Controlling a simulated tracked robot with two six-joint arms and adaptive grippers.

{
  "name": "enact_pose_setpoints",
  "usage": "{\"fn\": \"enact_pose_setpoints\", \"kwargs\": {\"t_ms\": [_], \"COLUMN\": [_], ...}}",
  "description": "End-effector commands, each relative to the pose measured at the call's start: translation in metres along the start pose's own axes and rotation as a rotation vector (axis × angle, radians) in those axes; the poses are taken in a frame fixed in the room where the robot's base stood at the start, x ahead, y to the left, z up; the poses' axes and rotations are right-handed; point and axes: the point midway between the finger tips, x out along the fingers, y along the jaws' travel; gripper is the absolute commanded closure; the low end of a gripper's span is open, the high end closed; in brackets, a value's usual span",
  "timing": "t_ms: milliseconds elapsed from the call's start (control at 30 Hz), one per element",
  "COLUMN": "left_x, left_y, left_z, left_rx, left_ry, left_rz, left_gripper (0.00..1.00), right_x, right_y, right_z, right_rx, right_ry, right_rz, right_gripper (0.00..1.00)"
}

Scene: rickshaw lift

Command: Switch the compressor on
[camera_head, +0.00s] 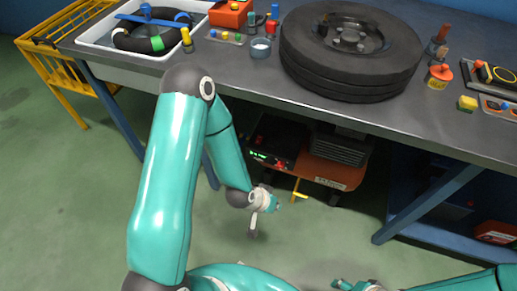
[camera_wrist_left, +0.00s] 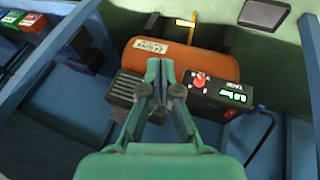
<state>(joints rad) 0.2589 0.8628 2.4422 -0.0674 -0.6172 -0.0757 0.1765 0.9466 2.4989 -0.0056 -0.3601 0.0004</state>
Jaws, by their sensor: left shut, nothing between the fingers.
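The compressor is under the workbench; its orange tank (camera_head: 332,173) shows in the head view and in the left wrist view (camera_wrist_left: 150,58). Its black control box (camera_head: 276,140) has lit green and red marks. In the left wrist view the box (camera_wrist_left: 207,100) carries a red knob (camera_wrist_left: 199,80) and a green display (camera_wrist_left: 233,97). My left gripper (camera_head: 275,204) is in front of the bench, short of the compressor. Its fingers (camera_wrist_left: 160,66) are together and empty, left of the red knob in the wrist view. My right gripper (camera_head: 342,285) is at the bottom edge, its jaws unclear.
The workbench (camera_head: 235,75) overhangs the compressor and bears a large tyre (camera_head: 350,45), a white tray (camera_head: 95,35) and small tools. A blue bench leg (camera_head: 425,205) stands right of the compressor. A yellow rack (camera_head: 60,62) is at the left. The green floor in front is clear.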

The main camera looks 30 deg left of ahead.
Motion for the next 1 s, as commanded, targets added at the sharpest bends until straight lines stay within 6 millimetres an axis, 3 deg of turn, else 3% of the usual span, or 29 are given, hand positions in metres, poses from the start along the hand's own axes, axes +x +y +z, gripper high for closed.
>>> {"fn": "enact_pose_setpoints", "kwargs": {"t_ms": [33, 200, 333, 500, 700, 1000], "left_x": [0.035, 0.070, 0.082, 0.079, 0.064, 0.053], "left_y": [-0.024, -0.074, -0.116, -0.160, -0.189, -0.195], "left_z": [-0.010, -0.066, -0.104, -0.139, -0.160, -0.167], "left_rx": [0.007, 0.057, 0.097, 0.151, 0.195, 0.211], "left_ry": [0.088, 0.377, 0.593, 0.837, 1.014, 1.066], "left_rz": [-0.012, -0.063, -0.119, -0.201, -0.271, -0.292], "left_gripper": [1.00, 1.00, 1.00, 1.00, 1.00, 1.00], "right_x": [0.042, 0.106, 0.154, 0.206, 0.238, 0.242], "right_y": [0.015, 0.038, 0.056, 0.074, 0.086, 0.087], "right_z": [0.000, -0.001, -0.001, -0.001, -0.002, -0.002], "right_rx": [0.000, 0.000, 0.000, 0.000, 0.000, 0.000], "right_ry": [0.000, 0.000, 0.000, 0.000, 0.000, 0.001], "right_rz": [0.000, 0.000, 0.000, 0.000, 0.000, 0.000], "right_gripper": [0.41, 0.41, 0.41, 0.41, 0.41, 0.41]}}
